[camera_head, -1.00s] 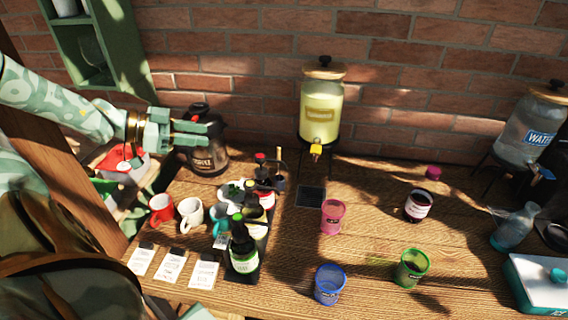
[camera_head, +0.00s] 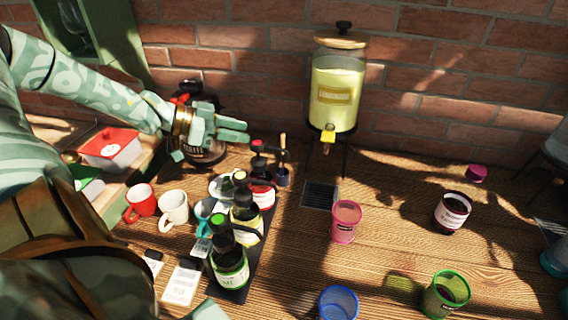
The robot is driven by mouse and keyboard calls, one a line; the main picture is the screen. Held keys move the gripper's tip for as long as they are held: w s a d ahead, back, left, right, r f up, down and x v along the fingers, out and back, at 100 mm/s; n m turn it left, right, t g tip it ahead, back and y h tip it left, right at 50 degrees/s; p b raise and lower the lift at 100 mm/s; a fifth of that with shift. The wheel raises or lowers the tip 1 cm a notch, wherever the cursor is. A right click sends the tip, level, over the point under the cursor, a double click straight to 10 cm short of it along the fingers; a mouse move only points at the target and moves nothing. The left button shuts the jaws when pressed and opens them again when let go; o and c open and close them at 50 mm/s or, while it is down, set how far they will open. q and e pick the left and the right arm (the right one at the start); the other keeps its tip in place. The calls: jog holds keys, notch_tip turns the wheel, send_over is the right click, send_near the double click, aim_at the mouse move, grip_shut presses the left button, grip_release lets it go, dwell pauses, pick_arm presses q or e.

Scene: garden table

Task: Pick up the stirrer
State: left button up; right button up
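A thin upright stick with a light brown top, which looks like the stirrer (camera_head: 282,146), stands in a small dark pot (camera_head: 283,177) left of the lemonade dispenser. My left gripper (camera_head: 244,131) is in front of the coffee pot, left of the stick and apart from it in the picture. Its fingers point right. They appear close together, and I cannot tell whether there is a gap between them. Nothing shows held in them. My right gripper is not in view.
Bottles (camera_head: 230,267) stand on a dark tray below the gripper. The coffee pot (camera_head: 205,154) is behind it. The lemonade dispenser (camera_head: 336,95) is right of the stick. Mugs (camera_head: 173,210) stand left; pink (camera_head: 345,222), blue (camera_head: 338,305) and green (camera_head: 446,295) cups stand right.

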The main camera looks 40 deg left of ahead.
pick_arm(q)
jog(key=b+x, duration=0.4)
jog(key=x, duration=0.5)
jog(key=shift+d+f+b, duration=0.2)
jog(key=shift+b, duration=0.1)
jog(key=shift+w, duration=0.15)
grip_shut()
